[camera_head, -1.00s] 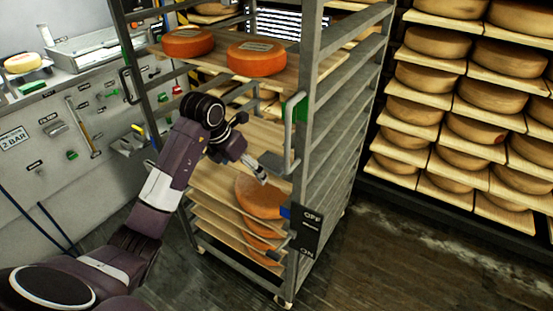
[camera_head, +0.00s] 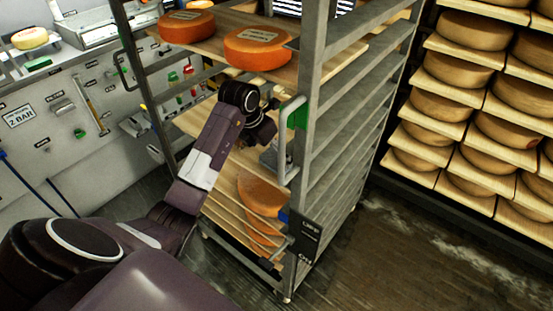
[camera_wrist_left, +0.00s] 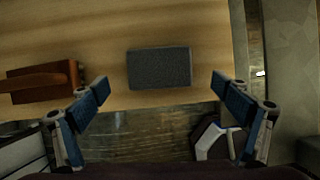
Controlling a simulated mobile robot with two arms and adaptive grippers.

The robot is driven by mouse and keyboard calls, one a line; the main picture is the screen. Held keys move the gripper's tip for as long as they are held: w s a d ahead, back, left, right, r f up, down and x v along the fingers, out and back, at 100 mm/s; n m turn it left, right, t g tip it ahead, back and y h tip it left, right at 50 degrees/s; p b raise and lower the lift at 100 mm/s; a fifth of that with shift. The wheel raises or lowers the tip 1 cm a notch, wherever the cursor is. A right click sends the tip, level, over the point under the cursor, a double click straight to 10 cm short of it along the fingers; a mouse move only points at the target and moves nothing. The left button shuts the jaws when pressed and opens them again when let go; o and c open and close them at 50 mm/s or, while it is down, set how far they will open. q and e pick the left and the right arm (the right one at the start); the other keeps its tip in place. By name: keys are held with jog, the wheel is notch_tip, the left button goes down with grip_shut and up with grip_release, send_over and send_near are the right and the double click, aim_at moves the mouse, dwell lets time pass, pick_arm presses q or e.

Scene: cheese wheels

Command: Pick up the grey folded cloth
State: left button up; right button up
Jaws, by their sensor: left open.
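The grey folded cloth (camera_wrist_left: 159,68) lies flat on a pale wooden shelf board (camera_wrist_left: 205,40) in the left wrist view, close to the board's near edge. I cannot make the cloth out in the head view. My left gripper (camera_wrist_left: 160,86) is open and empty, its blue-padded fingers apart to either side of the cloth's near edge in the picture. Whether they are at the cloth's height I cannot tell. My right gripper is not in view.
A brown block-like object (camera_wrist_left: 45,82) lies left of the cloth. Orange cheese wheels (camera_head: 258,47) sit on the board above, and others (camera_head: 262,195) below.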

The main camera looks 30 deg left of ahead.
aim_at(276, 158)
pick_arm(q)
jog(key=x, duration=0.3)
jog(key=shift+w, duration=0.1)
jog(key=shift+w+f+p, duration=0.15)
jog(key=shift+f+p, duration=0.15)
jog(key=c, duration=1.1)
jog(key=shift+c, duration=0.3)
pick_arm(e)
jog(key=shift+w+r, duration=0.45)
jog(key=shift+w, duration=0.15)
